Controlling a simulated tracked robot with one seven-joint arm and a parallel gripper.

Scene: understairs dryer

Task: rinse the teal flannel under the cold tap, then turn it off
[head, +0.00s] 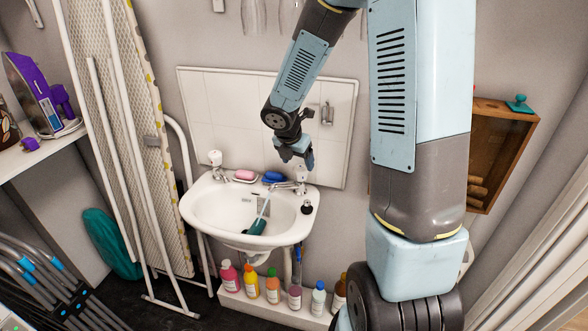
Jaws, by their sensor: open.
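A white basin (196,212) hangs on the far wall. The teal flannel (257,226) lies in it, small and dark, towards the front. A pale stream of water (264,209) runs from the right tap (289,186) down to the flannel. The left tap (215,160) shows no stream. I cannot read which tap is marked cold. My gripper (300,163) is open and points down just above the head of the right tap. Its fingers partly hide the tap head, and I cannot tell whether they touch it.
A pink soap (244,175) and a blue item (274,177) sit on the basin's back ledge. A small dark stopper-like item (307,207) is at its right rim. Several bottles (272,290) stand below. An ironing board (125,120) leans at left; a wooden cabinet (500,150) hangs at right.

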